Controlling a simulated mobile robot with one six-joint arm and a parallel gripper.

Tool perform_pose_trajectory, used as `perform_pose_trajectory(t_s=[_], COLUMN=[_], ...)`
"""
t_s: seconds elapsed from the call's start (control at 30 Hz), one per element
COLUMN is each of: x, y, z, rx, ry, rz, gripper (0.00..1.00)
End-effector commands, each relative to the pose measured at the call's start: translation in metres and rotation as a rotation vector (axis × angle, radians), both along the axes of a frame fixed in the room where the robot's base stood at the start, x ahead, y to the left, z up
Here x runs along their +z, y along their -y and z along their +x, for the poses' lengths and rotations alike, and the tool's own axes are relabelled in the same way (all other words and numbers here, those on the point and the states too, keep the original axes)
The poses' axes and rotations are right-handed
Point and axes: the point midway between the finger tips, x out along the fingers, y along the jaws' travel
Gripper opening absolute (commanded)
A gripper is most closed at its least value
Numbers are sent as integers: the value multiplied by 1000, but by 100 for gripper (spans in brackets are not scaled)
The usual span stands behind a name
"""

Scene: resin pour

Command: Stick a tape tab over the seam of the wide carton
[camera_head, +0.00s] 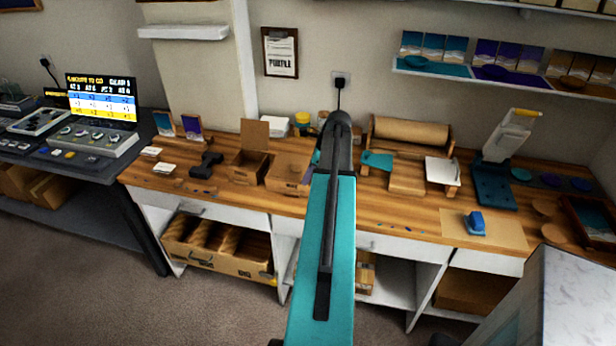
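Several cardboard cartons stand on the wooden bench. One carton (247,168) on the left has its lid raised. Beside it is a closed-looking carton (287,172), partly hidden by my arm. A low, flat brown box (407,179) lies right of my arm. I cannot tell for sure which is the wide carton, and no seam is clear. A small black device (206,166), possibly a tape dispenser, sits left of the open carton. No tape tab can be made out. My teal arm rises through the middle of the view; my gripper does not show.
A brown paper roll (410,131) stands at the back of the bench. A dark press-like device (494,180) and a blue object (476,223) on a tan mat (508,236) are at the right. A screen (101,97) is far left. Carpet lies in front.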

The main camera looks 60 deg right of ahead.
Motion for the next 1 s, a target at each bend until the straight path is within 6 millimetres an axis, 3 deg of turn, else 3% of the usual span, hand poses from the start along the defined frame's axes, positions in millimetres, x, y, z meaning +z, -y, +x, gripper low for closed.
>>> perform_pose_trajectory(t_s=[0.2, 0.37, 0.67, 1.0], x=[-1, 0, 1, 21], y=[0, 0, 0, 0], z=[0, 0, 0, 0], rx=[0, 0, 0, 0], ry=[-1, -1, -1, 0], rz=[1, 1, 0, 0], gripper=[0, 24, 24, 24])
